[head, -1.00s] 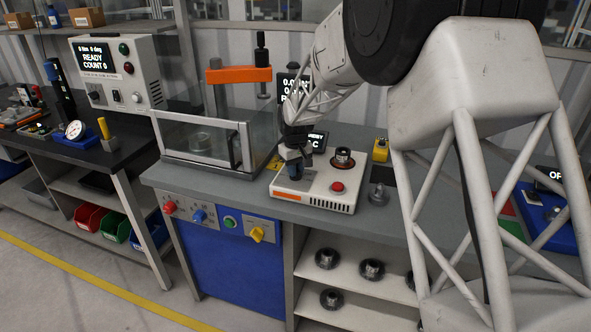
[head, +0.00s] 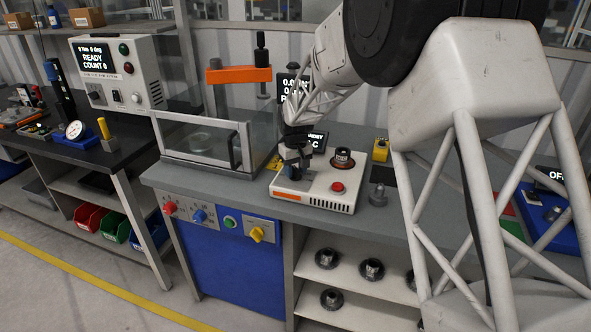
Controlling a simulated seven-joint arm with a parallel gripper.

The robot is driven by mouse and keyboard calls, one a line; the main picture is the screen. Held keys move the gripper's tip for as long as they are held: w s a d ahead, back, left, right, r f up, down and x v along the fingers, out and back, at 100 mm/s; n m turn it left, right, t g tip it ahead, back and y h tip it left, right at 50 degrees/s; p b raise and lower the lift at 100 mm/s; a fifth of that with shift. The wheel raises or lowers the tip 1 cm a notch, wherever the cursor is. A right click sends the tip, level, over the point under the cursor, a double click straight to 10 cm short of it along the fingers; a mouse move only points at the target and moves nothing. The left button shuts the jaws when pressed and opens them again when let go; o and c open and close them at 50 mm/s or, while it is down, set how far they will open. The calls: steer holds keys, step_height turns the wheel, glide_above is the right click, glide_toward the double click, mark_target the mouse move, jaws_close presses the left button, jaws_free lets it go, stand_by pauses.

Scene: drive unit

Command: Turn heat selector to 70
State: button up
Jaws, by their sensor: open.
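My gripper (head: 295,173) points down at the left part of this unit and is open. The jaws cover that spot, so I cannot see whether a selector knob stands between them or whether they touch it. A dark display (head: 314,142) behind the unit is partly covered by my gripper; its readable part ends in "C". I cannot read any selector setting.
A glass-sided press (head: 205,140) with an orange arm stands close on the left. The blue front panel carries red, blue (head: 199,216), green and yellow (head: 257,234) controls. A yellow box (head: 381,149) and a grey metal part (head: 378,194) are to the right.

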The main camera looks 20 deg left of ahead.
mark_target(295, 169)
steer(key=shift+r, duration=3.9)
